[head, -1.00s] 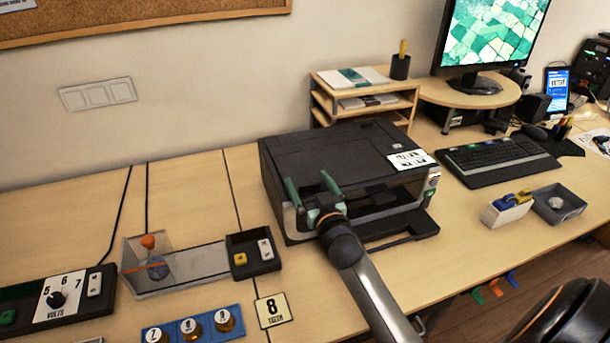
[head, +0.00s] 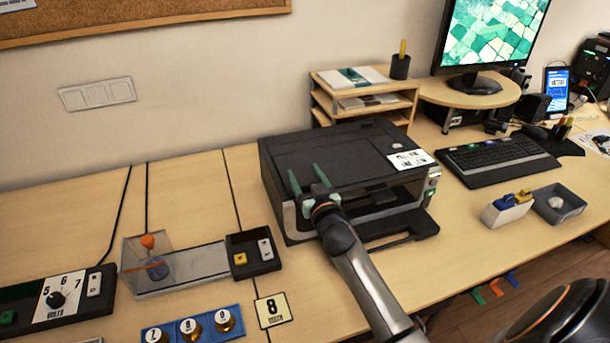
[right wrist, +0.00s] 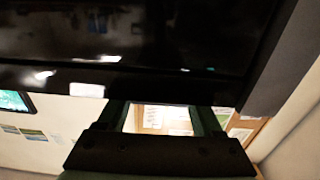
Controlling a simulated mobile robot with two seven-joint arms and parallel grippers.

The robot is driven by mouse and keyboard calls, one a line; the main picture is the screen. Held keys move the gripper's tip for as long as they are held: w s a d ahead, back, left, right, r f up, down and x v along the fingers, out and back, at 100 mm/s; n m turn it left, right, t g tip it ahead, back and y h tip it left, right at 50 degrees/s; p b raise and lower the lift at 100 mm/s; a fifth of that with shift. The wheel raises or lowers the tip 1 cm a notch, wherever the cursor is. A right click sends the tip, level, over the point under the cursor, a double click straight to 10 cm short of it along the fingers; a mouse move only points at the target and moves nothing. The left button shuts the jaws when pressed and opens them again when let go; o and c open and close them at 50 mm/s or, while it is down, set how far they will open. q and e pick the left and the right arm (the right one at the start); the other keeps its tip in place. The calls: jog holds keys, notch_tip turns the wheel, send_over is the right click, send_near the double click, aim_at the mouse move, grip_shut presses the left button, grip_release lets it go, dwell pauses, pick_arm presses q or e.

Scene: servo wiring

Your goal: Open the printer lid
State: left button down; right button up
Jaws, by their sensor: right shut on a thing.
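The black printer (head: 274,200) stands on the desk in the middle of the head view. Its lid (head: 325,150) lies flat on top and looks down. My right gripper (head: 307,178), with green fingers, is at the lid's front left edge and is shut on the lid. In the right wrist view the fingers (right wrist: 165,115) reach up to a dark glossy surface that fills the top. Their tips are hidden there. My left gripper is not in view.
A paper rack (head: 365,97) stands behind the printer, and a keyboard (head: 497,160) lies to its right. A clear bin (head: 150,280) and a small dark tray (head: 253,254) are to its left.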

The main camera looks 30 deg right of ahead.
grip_shut()
dwell(0.3)
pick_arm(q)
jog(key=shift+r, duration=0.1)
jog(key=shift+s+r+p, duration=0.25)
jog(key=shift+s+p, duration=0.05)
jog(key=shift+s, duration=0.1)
pick_arm(e)
jog(key=shift+w+r, duration=0.15)
jog(key=shift+r, duration=0.25)
